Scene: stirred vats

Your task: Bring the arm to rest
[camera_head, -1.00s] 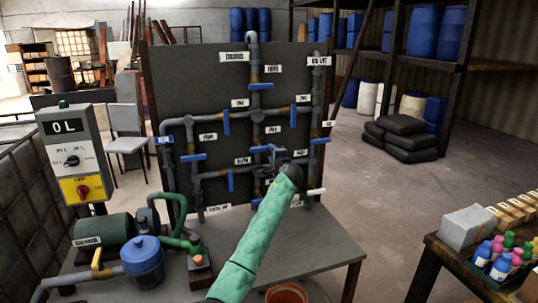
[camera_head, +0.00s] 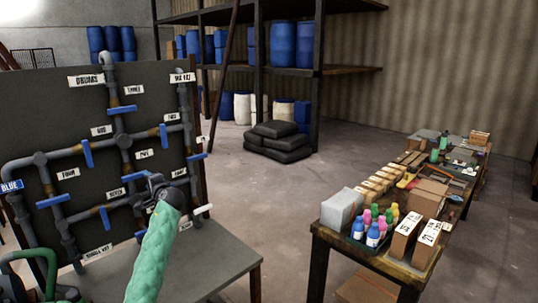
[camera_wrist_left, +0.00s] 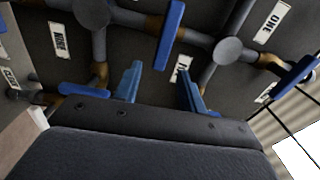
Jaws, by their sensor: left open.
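My left gripper (camera_head: 157,184) is in front of the lower right part of the pipe panel (camera_head: 48,112), at the end of my green-sleeved arm. In the left wrist view its two blue-grey fingers (camera_wrist_left: 160,84) stand apart with nothing between them. Grey pipes and blue valve handles lie beyond the fingertips; one blue handle (camera_wrist_left: 171,35) is just above them in the picture. I cannot tell whether a finger touches the panel. My right gripper is not in view.
The bench top (camera_head: 215,262) below the panel is bare on its right. A table (camera_head: 345,247) at right holds a grey box (camera_head: 341,208), several coloured bottles (camera_head: 373,232) and cartons. Black sacks (camera_head: 277,142) lie by the shelving. Open floor lies between.

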